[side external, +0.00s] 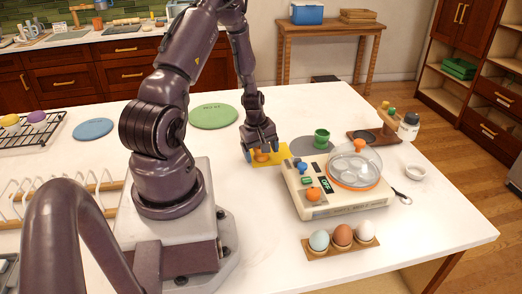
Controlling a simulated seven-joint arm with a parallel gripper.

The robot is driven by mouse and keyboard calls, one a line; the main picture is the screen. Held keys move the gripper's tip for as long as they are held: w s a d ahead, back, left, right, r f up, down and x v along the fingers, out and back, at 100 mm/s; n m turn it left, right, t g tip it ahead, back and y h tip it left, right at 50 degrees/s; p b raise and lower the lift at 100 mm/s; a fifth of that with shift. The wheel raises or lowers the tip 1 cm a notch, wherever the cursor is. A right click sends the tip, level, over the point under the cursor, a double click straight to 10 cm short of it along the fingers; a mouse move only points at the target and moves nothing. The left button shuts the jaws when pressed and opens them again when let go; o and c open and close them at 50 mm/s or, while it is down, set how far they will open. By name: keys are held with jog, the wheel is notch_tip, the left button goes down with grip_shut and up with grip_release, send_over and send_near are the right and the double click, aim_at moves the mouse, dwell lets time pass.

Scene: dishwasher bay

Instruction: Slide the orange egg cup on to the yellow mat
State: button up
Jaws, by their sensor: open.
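The yellow mat (284,150) lies flat on the white counter, just behind the left end of the cream egg cooker. A small orange thing, which looks like the orange egg cup (262,157), shows low down at the mat, beneath my gripper. My gripper (262,154) points down over the mat with its jaws open, around or just above the orange cup. The fingers hide part of the cup and mat, so I cannot tell whether the cup rests fully on the mat or whether a finger touches it.
A cream egg cooker (318,205) stands just right of my gripper. A green cup (321,138) sits on a grey mat (312,146) behind it. Three eggs in a wooden holder (341,243) are in front. A green round mat (213,116) lies left; counter around it is clear.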

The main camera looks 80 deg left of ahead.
aim_at(256, 150)
notch_tip(256, 150, up, 13)
jog(key=s, duration=0.1)
jog(key=shift+s+d, duration=0.2)
jog(key=shift+s, duration=0.15)
jog(key=shift+f, duration=0.1)
dwell(0.4)
jog(key=d+r+m+t, duration=0.2)
jog(key=d+r+m, duration=0.8)
jog(key=d, duration=0.4)
jog(key=s+d+r+m+t, duration=0.1)
jog(key=d+r+m+t, duration=0.1)
jog(key=d+r+m, duration=0.8)
jog(key=d+r, duration=0.1)
jog(key=d, duration=0.3)
jog(key=shift+s+d+r, duration=0.2)
jog(key=shift+d+r, duration=0.1)
jog(key=shift+d, duration=0.05)
